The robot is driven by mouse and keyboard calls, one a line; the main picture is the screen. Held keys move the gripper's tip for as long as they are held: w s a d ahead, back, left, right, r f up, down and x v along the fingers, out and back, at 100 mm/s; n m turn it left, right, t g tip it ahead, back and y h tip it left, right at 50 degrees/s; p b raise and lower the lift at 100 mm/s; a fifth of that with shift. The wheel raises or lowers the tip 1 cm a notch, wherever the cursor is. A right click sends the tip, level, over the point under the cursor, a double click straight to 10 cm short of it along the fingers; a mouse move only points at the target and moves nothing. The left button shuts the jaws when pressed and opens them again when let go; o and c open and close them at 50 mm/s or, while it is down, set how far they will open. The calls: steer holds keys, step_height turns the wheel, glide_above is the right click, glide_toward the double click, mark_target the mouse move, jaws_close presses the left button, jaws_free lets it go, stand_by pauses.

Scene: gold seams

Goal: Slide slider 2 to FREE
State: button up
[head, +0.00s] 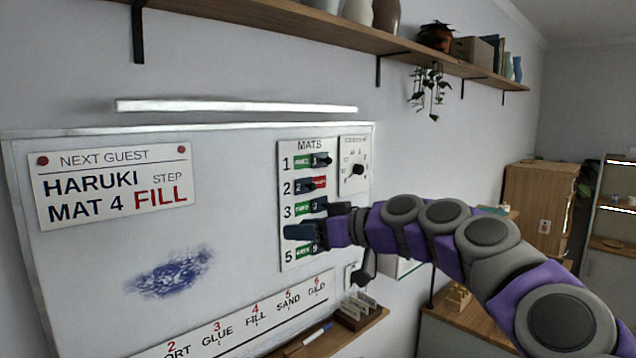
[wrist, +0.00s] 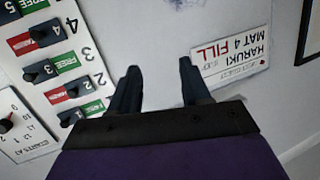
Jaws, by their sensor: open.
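The MATS panel (head: 292,240) on the whiteboard has several numbered sliders. Slider 2 (head: 309,186) has its dark knob at the left end of its slot, with red showing to the right. In the upside-down wrist view, slider 2 (wrist: 75,90) has red on its left. Sliders 1 (head: 321,160) and 3 (head: 320,204) have knobs at the right, with green FREE showing on the left. My gripper (head: 312,226) is open and empty in front of the panel's lower half, below slider 2, and hides row 4. Its fingers (wrist: 160,70) stand apart in the wrist view.
A dial panel (head: 354,182) is right of the MATS panel. A guest sign (head: 115,185) reads HARUKI, MAT 4 FILL. A ledge (head: 330,335) with a marker and a small holder lies below. A wooden shelf (head: 260,27) runs above.

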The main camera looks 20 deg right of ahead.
mark_target(315, 187)
steer(key=w+d+r+m+t+h+p, duration=0.1)
steer(key=w+d+t+h, duration=0.1)
steer(key=d, duration=0.7)
steer(key=w+d+r+m+t+h+p, duration=0.1)
steer(key=w+d+r+t, duration=0.15)
steer(key=d, duration=0.65)
steer(key=shift+a+f+p+x, duration=0.15)
steer(key=shift+p+x, duration=0.55)
steer(key=shift+x, duration=2.3)
steer(key=shift+a+f+p+x, duration=0.1)
steer(key=shift+p+x, duration=0.6)
steer(key=shift+x, duration=2.3)
steer(key=shift+a+f+p+x, duration=0.15)
steer(key=shift+p+x, duration=0.55)
steer(key=shift+x, duration=2.3)
steer(key=shift+s+d, duration=0.1)
steer(key=shift+s, duration=0.05)
jaws_close()
